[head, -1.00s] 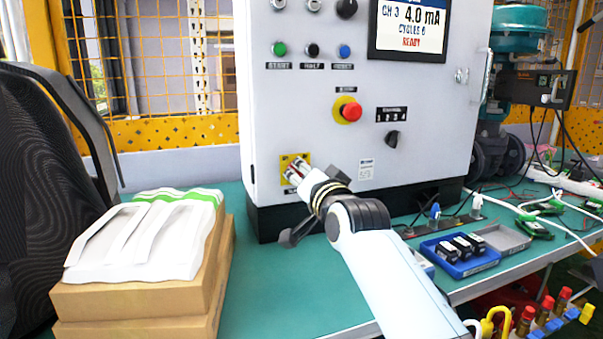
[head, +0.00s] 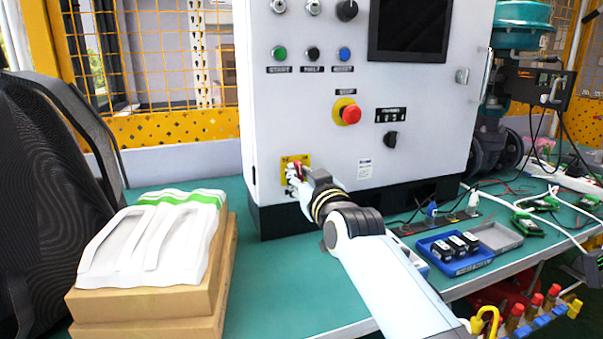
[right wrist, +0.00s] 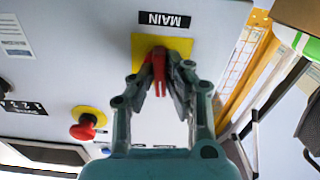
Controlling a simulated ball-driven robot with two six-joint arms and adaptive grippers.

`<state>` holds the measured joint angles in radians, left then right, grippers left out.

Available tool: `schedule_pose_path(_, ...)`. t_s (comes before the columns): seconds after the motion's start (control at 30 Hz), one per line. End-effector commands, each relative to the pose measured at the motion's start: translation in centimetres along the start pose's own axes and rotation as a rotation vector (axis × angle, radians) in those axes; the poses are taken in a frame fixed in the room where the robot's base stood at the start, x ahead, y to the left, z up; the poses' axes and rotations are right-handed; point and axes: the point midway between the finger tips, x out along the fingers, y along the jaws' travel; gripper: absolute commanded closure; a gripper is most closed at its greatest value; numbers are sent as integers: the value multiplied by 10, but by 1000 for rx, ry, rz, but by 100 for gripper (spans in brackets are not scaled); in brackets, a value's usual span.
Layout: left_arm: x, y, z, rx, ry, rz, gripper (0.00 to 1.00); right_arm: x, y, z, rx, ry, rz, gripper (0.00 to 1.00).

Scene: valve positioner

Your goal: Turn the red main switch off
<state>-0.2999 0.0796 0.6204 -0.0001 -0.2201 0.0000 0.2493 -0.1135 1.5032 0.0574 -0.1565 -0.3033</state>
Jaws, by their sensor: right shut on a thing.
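The red main switch (right wrist: 159,72) sits on a yellow plate (right wrist: 146,45) below the MAIN label in the right wrist view, which is turned upside down. In the head view its yellow plate (head: 304,160) is at the lower left of the grey cabinet front. My right gripper (right wrist: 161,88) is shut on the red handle, one finger on each side. In the head view my right gripper (head: 297,177) covers most of the handle. The cabinet's screen (head: 410,28) is dark. My left gripper is not in view.
A red stop button (head: 351,114) on a yellow disc and a black selector knob (head: 391,139) are on the cabinet front. Cardboard boxes (head: 150,300) with white packs stand left. A blue tray (head: 455,262) sits right.

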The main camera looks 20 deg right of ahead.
Motion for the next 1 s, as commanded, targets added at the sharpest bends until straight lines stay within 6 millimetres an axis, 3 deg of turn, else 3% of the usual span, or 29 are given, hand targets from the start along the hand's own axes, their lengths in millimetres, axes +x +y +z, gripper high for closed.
schedule_pose_path(0.5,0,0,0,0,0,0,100,0,-1,1,-451,0,0,100)
schedule_pose_path(1.0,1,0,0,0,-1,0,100,0,-1,1,-654,-1,-1,100)
